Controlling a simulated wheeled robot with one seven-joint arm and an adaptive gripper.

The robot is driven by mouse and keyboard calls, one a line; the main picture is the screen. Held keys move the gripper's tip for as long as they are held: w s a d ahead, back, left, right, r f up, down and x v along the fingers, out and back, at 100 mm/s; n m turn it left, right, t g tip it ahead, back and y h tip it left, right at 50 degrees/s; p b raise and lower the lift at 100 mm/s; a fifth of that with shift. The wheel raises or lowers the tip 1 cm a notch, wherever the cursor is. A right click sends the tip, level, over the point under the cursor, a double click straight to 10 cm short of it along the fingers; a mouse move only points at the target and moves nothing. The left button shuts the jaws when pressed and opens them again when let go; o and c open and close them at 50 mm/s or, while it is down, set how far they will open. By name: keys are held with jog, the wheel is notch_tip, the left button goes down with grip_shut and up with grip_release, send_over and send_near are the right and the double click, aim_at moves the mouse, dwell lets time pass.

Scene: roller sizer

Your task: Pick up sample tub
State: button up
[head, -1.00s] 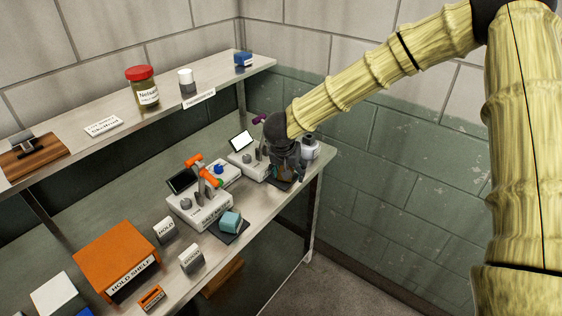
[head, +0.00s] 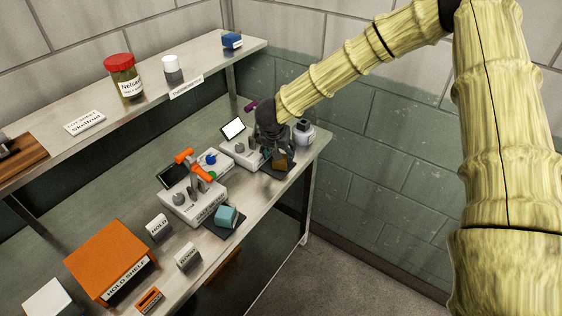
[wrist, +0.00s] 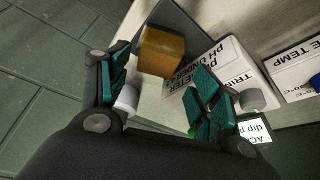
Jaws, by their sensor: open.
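A small amber block-like tub (wrist: 161,52) sits on a dark mat (wrist: 190,25) in the wrist view. It also shows in the head view, partly hidden by my gripper, as an amber patch (head: 283,161). A teal block-like tub (head: 227,216) sits on another dark mat, left of my gripper; neither tub's label can be read. My gripper (wrist: 158,68) is open and empty, with its fingers spread on either side of the amber tub, which lies just beyond the fingertips. In the head view my gripper (head: 277,148) points down over the bench's right end.
A pH meter (wrist: 210,60) stands close to the right finger. A white jar (head: 303,134) stands right of my gripper, near the bench end. A second meter with an orange-topped arm (head: 190,200) stands left. The upper shelf (head: 205,65) runs behind; floor is clear at right.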

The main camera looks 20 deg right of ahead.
jog(key=shift+p+x, duration=0.9)
jog(key=shift+x, duration=1.7)
jog(key=shift+d, duration=0.15)
jog(key=shift+s, duration=0.1)
jog(key=shift+c, duration=0.3)
jog(key=c, duration=0.9)
jog(key=shift+o, duration=0.2)
jog(key=shift+r, duration=0.15)
